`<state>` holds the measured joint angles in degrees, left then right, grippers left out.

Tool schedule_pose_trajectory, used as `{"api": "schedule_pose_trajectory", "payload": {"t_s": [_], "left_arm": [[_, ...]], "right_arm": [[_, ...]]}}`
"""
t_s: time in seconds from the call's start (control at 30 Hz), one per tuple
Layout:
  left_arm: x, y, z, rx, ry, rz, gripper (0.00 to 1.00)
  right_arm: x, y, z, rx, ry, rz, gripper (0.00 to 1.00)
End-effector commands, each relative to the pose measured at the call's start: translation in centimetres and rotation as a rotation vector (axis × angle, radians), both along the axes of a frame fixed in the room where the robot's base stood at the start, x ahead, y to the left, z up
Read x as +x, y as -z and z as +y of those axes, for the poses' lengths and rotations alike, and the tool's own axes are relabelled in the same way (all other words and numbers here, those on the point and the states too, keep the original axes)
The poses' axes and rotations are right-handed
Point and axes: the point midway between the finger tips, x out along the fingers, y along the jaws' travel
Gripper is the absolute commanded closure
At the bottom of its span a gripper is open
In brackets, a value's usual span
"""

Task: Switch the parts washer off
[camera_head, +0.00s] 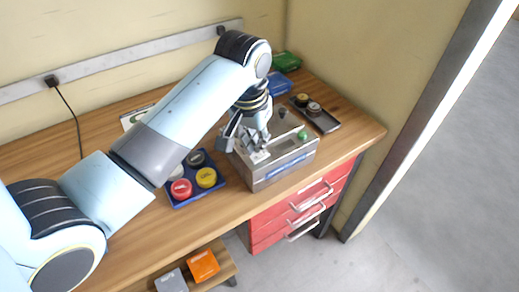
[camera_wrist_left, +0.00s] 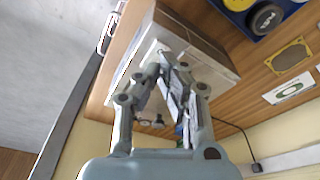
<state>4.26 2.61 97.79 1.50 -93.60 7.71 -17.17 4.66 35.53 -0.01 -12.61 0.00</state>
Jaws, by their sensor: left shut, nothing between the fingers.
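The parts washer (camera_head: 283,178) is a grey metal box on the wooden bench, with a blue label strip on its front. A green knob (camera_head: 303,135) stands on its top at the right, and a dark round part (camera_head: 283,113) sits near its back. My left gripper (camera_head: 260,156) is shut and empty, pointing down at the left part of the washer's top. Its fingers hide that part of the top, and I cannot tell whether they touch it. In the left wrist view the shut fingertips (camera_wrist_left: 163,58) lie before the washer (camera_wrist_left: 212,62). My right gripper is not in view.
A blue tray (camera_head: 196,199) with several coloured round caps stands left of the washer. A dark tray (camera_head: 327,123) with round parts lies behind it at the right. Green (camera_head: 287,61) and blue boxes stand at the back. Red drawers (camera_head: 300,215) are below the bench.

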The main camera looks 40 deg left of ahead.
Motion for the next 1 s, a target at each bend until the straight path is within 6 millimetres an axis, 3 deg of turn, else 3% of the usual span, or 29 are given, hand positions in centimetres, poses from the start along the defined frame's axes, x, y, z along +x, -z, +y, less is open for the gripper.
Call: {"api": "schedule_pose_trajectory", "payload": {"t_s": [0.5, 1.0], "left_arm": [[0.0, -4.0, 0.0, 0.000, 0.000, -0.001, 1.00], [0.0, -4.1, 0.0, 0.000, 0.000, -0.001, 1.00]], "right_arm": [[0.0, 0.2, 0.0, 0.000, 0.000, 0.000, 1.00], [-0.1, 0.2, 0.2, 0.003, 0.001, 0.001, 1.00]]}}
